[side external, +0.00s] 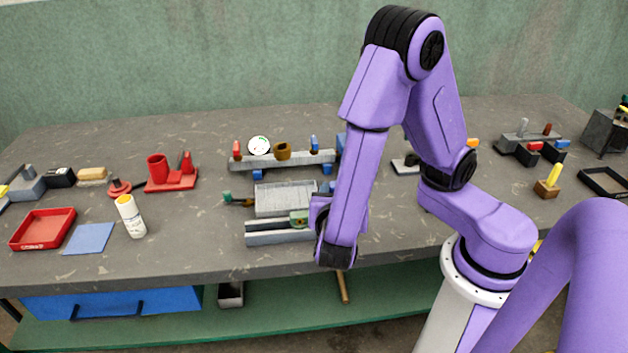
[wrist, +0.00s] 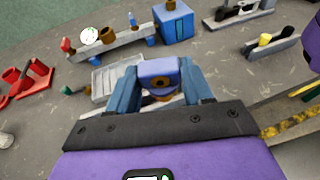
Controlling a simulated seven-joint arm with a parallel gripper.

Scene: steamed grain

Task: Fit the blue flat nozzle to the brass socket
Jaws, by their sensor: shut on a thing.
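My gripper (wrist: 160,88) is shut on a blue-violet piece (wrist: 159,68), which looks like the blue flat nozzle. A dark, brass-coloured round opening shows on its face. In the side view, my arm hides most of the gripper and the piece. A brass-coloured cup (side external: 282,151) stands on a grey rail (side external: 245,162); the cup also shows in the wrist view (wrist: 107,35). A brown-brass stub (wrist: 170,4) tops a blue box (wrist: 175,27) at the rail's right end. I cannot tell which is the brass socket. The held piece is apart from both.
The rail also bears a red peg (side external: 237,149), a white round dial (side external: 259,145) and a blue peg (side external: 314,143). A grey tray (side external: 285,199) lies in front of it. A red stand (side external: 171,184) is to the left.

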